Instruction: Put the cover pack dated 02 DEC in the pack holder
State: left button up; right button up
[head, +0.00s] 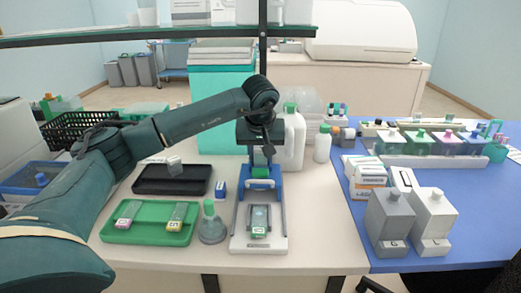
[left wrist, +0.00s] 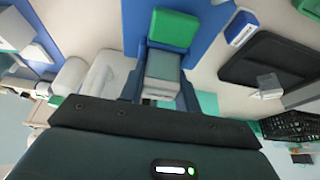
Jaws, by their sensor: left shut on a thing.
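My left gripper (head: 262,160) comes down from above over a blue stand with a white base (head: 240,243). It is shut on a small pack, mostly hidden by the jaws in the head view. In the left wrist view a pale grey block (left wrist: 163,65) shows just past the gripper body, beside a green block (left wrist: 173,28). No date is readable. My right gripper is out of view.
A slide with a green label (head: 259,220) lies on the stand's front. A white jug (head: 294,140) stands close behind right.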

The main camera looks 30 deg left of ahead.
pick_arm(q)
jog(key=shift+s+f, duration=0.1)
jog(key=shift+f, duration=0.35)
